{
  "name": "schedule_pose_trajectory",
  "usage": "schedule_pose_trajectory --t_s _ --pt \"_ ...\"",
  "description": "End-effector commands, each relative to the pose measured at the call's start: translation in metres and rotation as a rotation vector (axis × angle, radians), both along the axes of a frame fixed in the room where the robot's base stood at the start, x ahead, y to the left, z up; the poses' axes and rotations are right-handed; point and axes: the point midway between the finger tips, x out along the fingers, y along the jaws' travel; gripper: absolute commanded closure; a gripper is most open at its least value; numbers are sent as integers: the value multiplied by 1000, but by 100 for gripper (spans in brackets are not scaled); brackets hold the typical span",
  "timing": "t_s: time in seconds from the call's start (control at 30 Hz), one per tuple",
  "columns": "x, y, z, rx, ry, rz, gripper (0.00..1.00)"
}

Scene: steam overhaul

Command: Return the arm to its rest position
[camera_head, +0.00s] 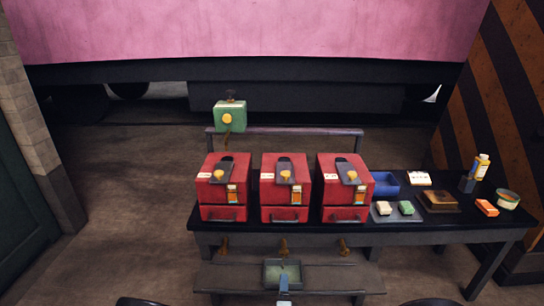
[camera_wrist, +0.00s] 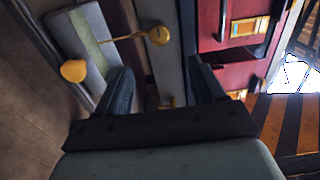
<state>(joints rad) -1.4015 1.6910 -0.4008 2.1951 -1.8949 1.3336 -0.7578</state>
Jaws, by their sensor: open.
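My gripper (camera_wrist: 163,88) shows in the wrist view, with its two dark blue fingers spread apart and nothing held between them. Below the fingers is a dark bar and a pale grey body of my own wrist. Beyond the fingertips are a grey plank-like surface and several yellow knobs, one of them a yellow knob (camera_wrist: 159,35) on a thin stem. Red boxes (camera_wrist: 232,25) stand to the right of the fingers, apart from them. I cannot make out my gripper or arm in the head view.
Three red boxes (camera_head: 226,188) stand on a dark bench (camera_head: 480,224). A green box (camera_head: 229,116) is on a rail behind. A shallow tray (camera_head: 270,283) lies on a low step in front. A blue bin (camera_head: 385,184) and small items fill the bench's right. Floor at left is clear.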

Motion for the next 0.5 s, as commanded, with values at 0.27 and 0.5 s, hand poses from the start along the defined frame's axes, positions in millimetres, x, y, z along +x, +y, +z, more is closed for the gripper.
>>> schedule_pose_trajectory --t_s 0.27,0.5 --pt "14 -3 51 223 -75 -211 31" --pt "25 -17 103 450 -167 -431 31"
